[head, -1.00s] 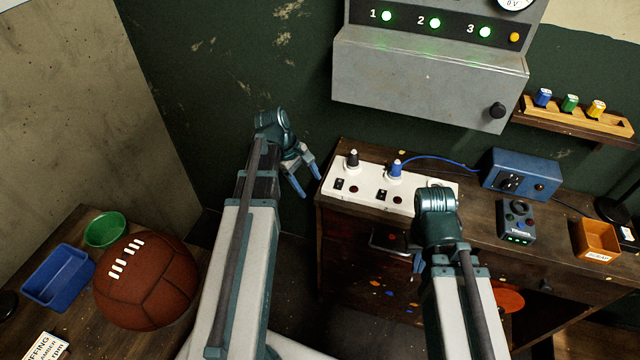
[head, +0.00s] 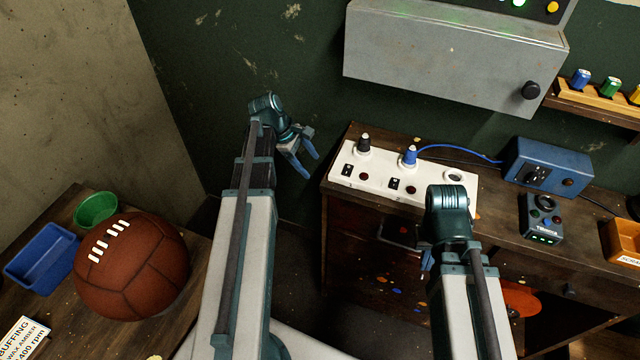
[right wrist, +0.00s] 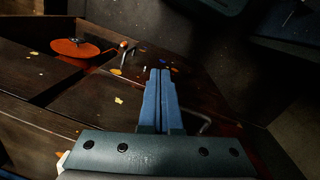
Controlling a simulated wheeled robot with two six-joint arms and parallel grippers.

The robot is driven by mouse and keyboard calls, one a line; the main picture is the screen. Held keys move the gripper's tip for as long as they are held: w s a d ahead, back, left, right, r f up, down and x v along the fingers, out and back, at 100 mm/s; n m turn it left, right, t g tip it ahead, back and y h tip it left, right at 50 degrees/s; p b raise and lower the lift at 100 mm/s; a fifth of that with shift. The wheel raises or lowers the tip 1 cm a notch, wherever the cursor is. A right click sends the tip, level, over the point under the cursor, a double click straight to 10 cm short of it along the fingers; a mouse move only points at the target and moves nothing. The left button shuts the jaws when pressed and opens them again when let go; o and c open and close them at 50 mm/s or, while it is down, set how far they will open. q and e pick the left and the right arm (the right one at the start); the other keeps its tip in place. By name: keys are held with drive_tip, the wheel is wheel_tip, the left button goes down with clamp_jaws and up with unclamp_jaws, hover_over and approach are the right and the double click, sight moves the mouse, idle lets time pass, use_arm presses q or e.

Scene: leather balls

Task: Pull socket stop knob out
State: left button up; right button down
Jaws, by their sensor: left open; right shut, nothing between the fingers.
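A white socket strip (head: 375,184) lies on the dark wooden bench. A black knob-like plug (head: 364,144) stands upright at its left, and a blue plug (head: 410,156) with a blue cable stands to its right. Which part is the stop knob, I cannot tell for sure. My left gripper (head: 307,164) is open and empty, left of the strip and apart from it. My right gripper (head: 426,261) is mostly hidden behind its own arm, in front of the bench; the right wrist view shows its blue fingers (right wrist: 160,78) shut with nothing between them.
A grey wall cabinet (head: 455,55) with a black knob (head: 531,91) hangs above the bench. A blue box (head: 547,166) and a small control box (head: 541,218) stand right of the strip. A brown ball (head: 132,267) rests on the left table. An orange disc (right wrist: 75,48) is near my right gripper.

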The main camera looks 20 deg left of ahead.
use_arm(q)
drive_tip(key=b+x, duration=0.6)
drive_tip(key=x, duration=0.2)
drive_tip(key=shift+s, duration=0.1)
clamp_jaws()
idle(1.4)
